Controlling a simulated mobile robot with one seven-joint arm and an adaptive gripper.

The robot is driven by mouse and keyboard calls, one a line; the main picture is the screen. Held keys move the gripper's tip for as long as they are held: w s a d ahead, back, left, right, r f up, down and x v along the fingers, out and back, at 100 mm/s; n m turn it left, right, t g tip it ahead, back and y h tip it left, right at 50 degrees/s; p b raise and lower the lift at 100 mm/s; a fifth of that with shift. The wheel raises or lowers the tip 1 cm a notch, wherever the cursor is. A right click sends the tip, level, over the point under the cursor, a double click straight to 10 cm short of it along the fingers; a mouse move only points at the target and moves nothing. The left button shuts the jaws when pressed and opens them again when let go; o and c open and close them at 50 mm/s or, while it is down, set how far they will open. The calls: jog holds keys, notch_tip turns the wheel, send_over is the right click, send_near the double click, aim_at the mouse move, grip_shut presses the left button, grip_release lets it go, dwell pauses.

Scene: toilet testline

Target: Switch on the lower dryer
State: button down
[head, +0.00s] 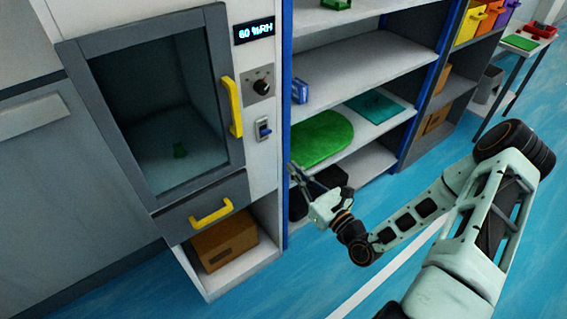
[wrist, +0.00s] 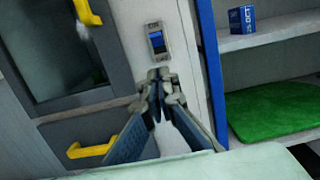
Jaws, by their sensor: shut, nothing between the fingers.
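The dryer (head: 82,75) is a grey-framed cabinet with a glass door, a yellow door handle (head: 232,107) and a display reading 60 %RH. Its rocker switch (head: 263,128) sits on the white side panel below a black knob (head: 261,86). In the wrist view the blue switch (wrist: 157,42) shows in a grey plate marked ON at the top. My gripper (head: 292,170) is shut and empty, below and right of the switch in the head view. In the wrist view my gripper (wrist: 157,80) has its fingertips just below the switch plate, apparently apart from it.
A drawer with a yellow handle (head: 211,212) and a cardboard box (head: 224,243) are below the dryer door. A blue-edged shelf rack (head: 361,50) stands close on the right, with a green mat (head: 318,139) and a small blue box (head: 299,91). Blue floor is open in front.

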jog(key=shift+s+d+r, duration=0.25)
jog(key=shift+s+d, duration=0.35)
jog(key=shift+s, duration=0.25)
